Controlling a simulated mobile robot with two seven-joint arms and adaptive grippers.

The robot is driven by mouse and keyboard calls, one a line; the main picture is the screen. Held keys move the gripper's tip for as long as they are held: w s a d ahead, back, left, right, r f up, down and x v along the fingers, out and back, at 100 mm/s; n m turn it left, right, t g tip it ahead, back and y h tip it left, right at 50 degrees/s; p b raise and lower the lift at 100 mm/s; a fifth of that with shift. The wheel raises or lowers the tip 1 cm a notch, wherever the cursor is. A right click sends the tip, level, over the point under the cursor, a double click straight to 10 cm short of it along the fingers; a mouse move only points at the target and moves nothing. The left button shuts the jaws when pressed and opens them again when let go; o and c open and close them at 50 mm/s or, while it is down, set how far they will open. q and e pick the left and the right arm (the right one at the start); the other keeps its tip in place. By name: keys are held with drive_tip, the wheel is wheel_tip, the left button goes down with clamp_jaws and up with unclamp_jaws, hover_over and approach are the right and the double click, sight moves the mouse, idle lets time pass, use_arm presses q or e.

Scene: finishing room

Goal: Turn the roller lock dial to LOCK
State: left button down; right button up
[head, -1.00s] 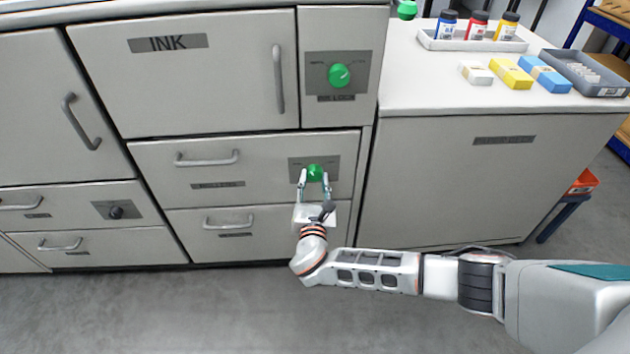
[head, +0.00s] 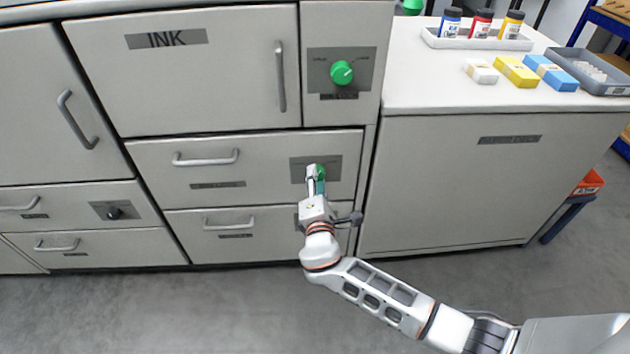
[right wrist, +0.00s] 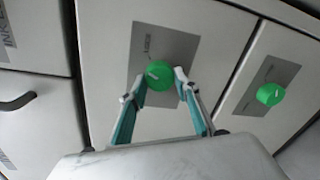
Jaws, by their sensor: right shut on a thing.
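The green round dial (head: 320,172) sits on a grey plate (head: 332,162) on the drawer front below the ink cabinet. The plate's lettering is too small to read. My right gripper (head: 316,180) is shut on this dial, its wrist rolled so the fingers nearly overlap in the head view and partly hide it. In the right wrist view the dial (right wrist: 160,73) is between the two fingertips (right wrist: 161,82), with a short pale mark on its face. My left gripper is not in view.
A second green dial (head: 342,72) is on a plate higher up; it also shows in the right wrist view (right wrist: 270,94). Drawer handles (head: 206,158) stick out to the left. A counter (head: 440,85) on the right holds bottles and boxes. The floor in front is clear.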

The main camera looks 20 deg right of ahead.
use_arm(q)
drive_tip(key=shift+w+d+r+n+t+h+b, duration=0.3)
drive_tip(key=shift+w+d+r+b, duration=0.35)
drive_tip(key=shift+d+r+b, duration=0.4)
use_arm(e)
drive_tip(key=m, duration=0.5)
drive_tip(key=shift+d+f+y, duration=0.1)
drive_tip(key=shift+y, duration=0.3)
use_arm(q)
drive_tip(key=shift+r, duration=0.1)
use_arm(e)
drive_tip(key=o, duration=1.1)
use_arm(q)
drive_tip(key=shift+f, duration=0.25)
use_arm(e)
drive_tip(key=shift+s, duration=0.1)
